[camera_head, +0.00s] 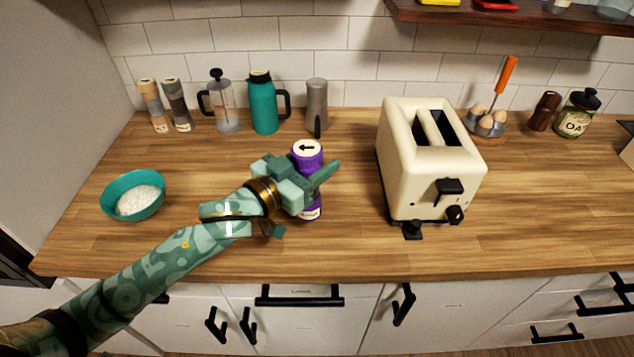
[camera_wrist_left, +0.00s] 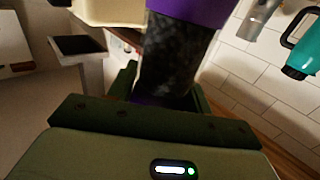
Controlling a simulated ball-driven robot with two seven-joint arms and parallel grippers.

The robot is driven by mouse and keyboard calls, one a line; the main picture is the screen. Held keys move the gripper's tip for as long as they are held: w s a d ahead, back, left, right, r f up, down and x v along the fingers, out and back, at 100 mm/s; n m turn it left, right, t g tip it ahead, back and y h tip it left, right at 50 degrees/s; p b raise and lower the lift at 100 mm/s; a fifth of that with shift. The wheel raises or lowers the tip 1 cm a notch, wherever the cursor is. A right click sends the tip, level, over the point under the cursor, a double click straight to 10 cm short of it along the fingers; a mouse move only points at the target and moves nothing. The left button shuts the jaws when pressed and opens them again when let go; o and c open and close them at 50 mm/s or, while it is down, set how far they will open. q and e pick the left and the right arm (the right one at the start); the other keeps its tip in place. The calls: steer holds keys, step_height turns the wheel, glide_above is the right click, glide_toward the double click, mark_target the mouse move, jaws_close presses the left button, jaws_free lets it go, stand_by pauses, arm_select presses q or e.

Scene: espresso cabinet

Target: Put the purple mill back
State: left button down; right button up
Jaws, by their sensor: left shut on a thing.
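The purple mill (camera_head: 307,154) has a purple cap with a black arrow on a white disc. My left gripper (camera_head: 312,182) is shut on the mill around its middle, and the fingers hide much of its body. The mill stands about upright in the head view, left of the toaster; I cannot tell whether its base touches the counter. In the left wrist view the mill's dark speckled body (camera_wrist_left: 172,58) with purple ends fills the space between the fingers. My right gripper is not in view.
A cream toaster (camera_head: 432,165) stands right of the mill. A teal bowl (camera_head: 120,207) is at the left. Along the back wall stand two mills (camera_head: 165,105), a French press (camera_head: 224,107), a teal jug (camera_head: 264,106) and a grey grinder (camera_head: 316,101). The counter (camera_head: 230,160) between is clear.

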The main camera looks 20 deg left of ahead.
arm_select(q)
step_height(320, 180, down, 6)
steer(key=w+b, duration=0.2)
steer(key=shift+w+a, duration=0.3)
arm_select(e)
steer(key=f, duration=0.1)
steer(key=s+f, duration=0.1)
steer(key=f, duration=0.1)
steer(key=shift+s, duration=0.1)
arm_select(q)
steer(key=shift+f, duration=0.2)
steer(key=c, duration=0.6)
jaws_free()
